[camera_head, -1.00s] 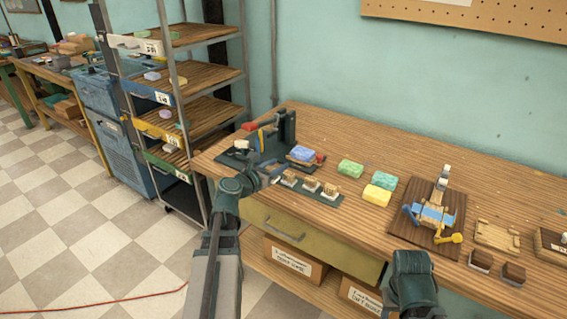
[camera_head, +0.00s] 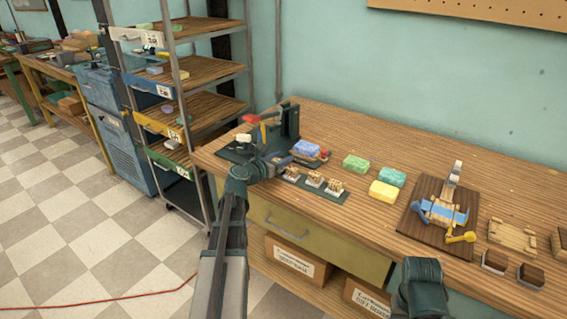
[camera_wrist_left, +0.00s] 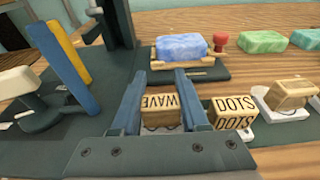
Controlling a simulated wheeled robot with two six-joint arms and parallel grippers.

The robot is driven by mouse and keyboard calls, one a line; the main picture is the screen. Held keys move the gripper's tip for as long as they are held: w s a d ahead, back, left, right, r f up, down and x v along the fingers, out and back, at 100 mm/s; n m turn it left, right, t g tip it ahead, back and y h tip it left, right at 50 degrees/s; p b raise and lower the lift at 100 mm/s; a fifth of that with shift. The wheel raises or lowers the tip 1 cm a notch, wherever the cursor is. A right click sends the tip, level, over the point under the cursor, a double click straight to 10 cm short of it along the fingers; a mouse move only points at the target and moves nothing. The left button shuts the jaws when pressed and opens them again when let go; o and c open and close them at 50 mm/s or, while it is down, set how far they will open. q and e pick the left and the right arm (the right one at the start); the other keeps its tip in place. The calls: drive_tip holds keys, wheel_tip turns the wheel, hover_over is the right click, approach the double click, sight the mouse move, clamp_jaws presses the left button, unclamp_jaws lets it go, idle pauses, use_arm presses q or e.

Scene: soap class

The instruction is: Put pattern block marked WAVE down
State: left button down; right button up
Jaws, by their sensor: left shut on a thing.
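My left gripper (camera_head: 280,163) reaches over the front left of the workbench. In the left wrist view its fingers (camera_wrist_left: 160,105) are shut on the sides of a wooden block marked WAVE (camera_wrist_left: 160,112). Another wooden block (camera_wrist_left: 291,94) sits on a white pad further right. In the head view, wooden blocks (camera_head: 314,179) stand in a row on a dark green strip. Only my right arm's wrist shows.
A blue soap (camera_head: 306,147) lies in a wooden holder behind the blocks. A dark stand (camera_head: 287,122) with upright bars is behind left. Green (camera_head: 356,163), teal (camera_head: 392,177) and yellow (camera_head: 383,191) soaps lie to the right. A brown board (camera_head: 412,222) carries a blue-and-wood device.

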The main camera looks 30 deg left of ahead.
use_arm(q)
drive_tip(key=shift+r, duration=0.1)
drive_tip(key=c, duration=0.7)
unclamp_jaws()
drive_tip(key=shift+r, duration=0.1)
drive_tip(key=p+v, duration=0.2)
drive_tip(key=v, duration=1)
drive_tip(key=shift+s, duration=0.15)
